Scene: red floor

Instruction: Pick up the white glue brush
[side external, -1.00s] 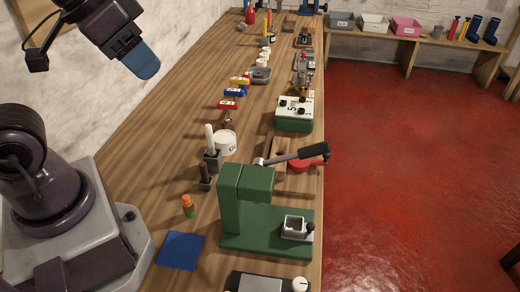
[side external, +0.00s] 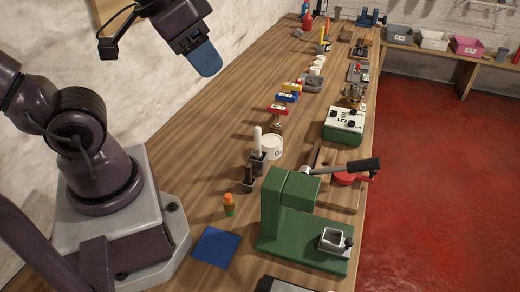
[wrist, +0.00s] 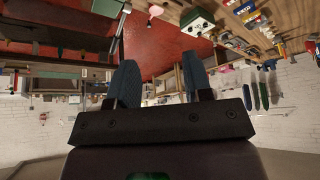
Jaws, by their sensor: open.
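The white glue brush (side external: 257,138) stands upright, its white handle pointing up out of a small dark grey holder (side external: 258,163) on the wooden bench. A white glue pot (side external: 272,148) stands just to its right. My gripper (side external: 206,60), with blue fingers, is high above the bench, up and left of the brush in the side view and well apart from it. In the wrist view my gripper (wrist: 161,82) shows two blue fingers spread apart with nothing between them. I cannot make out the brush in the wrist view.
A second holder with a dark handle (side external: 248,180) stands in front of the brush. A green press (side external: 290,215) with a lever is to the right. An orange-and-green bottle (side external: 229,206) and a blue square (side external: 216,247) are nearer. Red, blue and yellow blocks (side external: 287,97) lie behind.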

